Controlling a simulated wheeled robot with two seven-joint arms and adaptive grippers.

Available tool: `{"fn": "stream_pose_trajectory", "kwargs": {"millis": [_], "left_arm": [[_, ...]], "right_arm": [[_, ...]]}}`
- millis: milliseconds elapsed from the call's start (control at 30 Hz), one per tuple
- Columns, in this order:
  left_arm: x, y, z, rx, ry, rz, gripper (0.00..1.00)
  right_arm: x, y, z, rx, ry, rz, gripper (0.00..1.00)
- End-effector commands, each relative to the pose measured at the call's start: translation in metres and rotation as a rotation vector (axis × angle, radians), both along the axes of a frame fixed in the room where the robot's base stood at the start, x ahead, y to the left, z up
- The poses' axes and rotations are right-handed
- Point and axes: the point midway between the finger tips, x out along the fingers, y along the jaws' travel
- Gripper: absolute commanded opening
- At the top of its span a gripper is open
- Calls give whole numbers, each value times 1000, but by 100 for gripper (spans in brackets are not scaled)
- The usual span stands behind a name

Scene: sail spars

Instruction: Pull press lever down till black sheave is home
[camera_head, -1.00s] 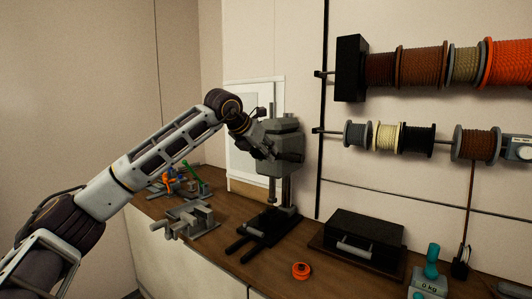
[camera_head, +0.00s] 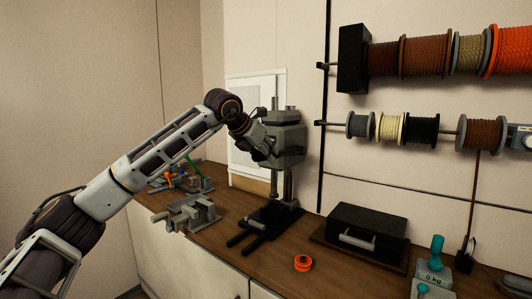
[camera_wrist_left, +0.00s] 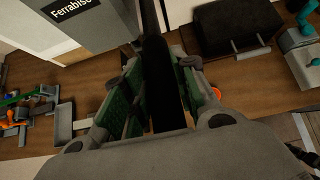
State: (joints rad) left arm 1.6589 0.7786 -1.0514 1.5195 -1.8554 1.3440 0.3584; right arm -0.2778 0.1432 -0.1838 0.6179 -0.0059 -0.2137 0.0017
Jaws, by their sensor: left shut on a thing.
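The grey press (camera_head: 287,133) stands at the back of the wooden bench, its column and black base (camera_head: 265,226) below the head. My left gripper (camera_head: 268,150) is at the front left of the press head. In the left wrist view its green-padded fingers (camera_wrist_left: 160,95) lie on both sides of the black press lever (camera_wrist_left: 157,60), shut on it. In the head view the lever is hidden behind the gripper and arm. I cannot make out the black sheave in the press. My right gripper is not in view.
A grey vise-like fixture (camera_head: 190,214) is left of the press base. An orange sheave (camera_head: 303,263) lies in front, with a black case (camera_head: 366,228) and a teal-handled weight (camera_head: 434,268) to the right. Rope spools (camera_head: 424,130) hang on the wall.

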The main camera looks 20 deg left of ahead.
Motion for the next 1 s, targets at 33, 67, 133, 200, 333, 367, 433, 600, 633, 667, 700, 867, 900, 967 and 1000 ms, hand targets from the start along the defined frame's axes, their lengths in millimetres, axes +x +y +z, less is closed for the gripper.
{"fn": "stream_pose_trajectory", "kwargs": {"millis": [33, 67, 133, 200, 333, 367, 433, 600, 633, 667, 700, 867, 900, 967, 1000], "left_arm": [[0, 0, -11, 2, 7, 0, 0], [0, 0, -13, 2, 7, 0, 0], [0, 0, -18, 2, 7, -1, 0], [0, 0, -24, 2, 7, -1, 0], [0, 0, -33, 2, 7, 0, 0], [0, 0, -36, 2, 7, 0, 0], [1, 0, -41, 2, 7, 0, 0], [1, 0, -54, 2, 7, 0, 0], [1, 0, -57, 2, 7, 0, 0], [1, 0, -59, 2, 7, 0, 0], [1, 0, -62, 2, 7, 0, 0], [1, 0, -69, 3, 8, 0, 0], [1, 0, -70, 3, 8, 0, 0], [1, 0, -70, 3, 8, 0, 0], [1, 0, -69, 3, 8, 0, 0]], "right_arm": [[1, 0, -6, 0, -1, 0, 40], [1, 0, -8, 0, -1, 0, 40], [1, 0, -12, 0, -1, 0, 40], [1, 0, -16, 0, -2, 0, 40], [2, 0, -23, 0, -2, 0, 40], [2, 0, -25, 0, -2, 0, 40], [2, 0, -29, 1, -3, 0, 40], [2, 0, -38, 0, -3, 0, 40], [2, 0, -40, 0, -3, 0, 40], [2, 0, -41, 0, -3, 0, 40], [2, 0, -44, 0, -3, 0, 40], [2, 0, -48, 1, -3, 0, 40], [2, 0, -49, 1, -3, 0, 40], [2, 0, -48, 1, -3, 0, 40], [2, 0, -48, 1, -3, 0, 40]]}}
